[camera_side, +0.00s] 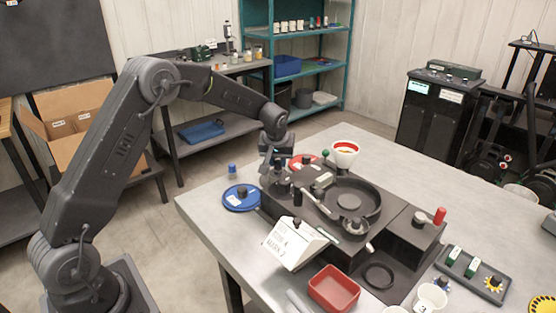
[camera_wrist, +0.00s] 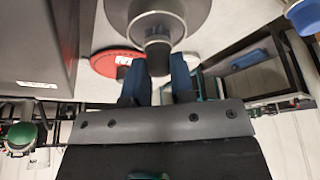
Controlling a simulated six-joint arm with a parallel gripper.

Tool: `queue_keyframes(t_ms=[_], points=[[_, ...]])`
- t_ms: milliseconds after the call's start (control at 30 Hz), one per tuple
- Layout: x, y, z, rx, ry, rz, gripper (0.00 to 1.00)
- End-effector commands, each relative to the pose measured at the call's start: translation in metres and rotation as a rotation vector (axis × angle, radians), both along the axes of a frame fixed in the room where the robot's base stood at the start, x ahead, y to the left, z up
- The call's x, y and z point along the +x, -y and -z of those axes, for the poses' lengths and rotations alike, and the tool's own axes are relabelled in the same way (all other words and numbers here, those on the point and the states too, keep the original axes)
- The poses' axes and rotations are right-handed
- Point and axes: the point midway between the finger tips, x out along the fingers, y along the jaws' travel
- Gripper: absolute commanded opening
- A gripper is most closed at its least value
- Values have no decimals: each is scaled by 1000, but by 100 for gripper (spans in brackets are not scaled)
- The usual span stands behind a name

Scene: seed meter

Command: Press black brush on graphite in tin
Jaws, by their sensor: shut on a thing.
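My gripper (camera_side: 278,160) is above the left rear edge of the black seed meter in the side view. In the wrist view its blue fingers (camera_wrist: 158,85) are shut on a dark, round-ended piece, which I take to be the black brush (camera_wrist: 158,50). A round grey piece (camera_wrist: 190,12) lies just beyond the brush end, perhaps the tin. I cannot tell whether they touch. No graphite can be made out. In the side view the brush and the spot beneath it are small and dark.
The black seed meter (camera_side: 405,237) fills the table's middle. The table's left front (camera_side: 215,235) is clear.

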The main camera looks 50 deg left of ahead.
Motion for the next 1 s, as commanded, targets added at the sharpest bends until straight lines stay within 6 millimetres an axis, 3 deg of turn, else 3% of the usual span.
queue_keyframes(t_ms=[367, 1000], points=[[-1, 0, 2, -2, -5, 0, 0], [0, 0, -48, -1, 1, -1, 0]])
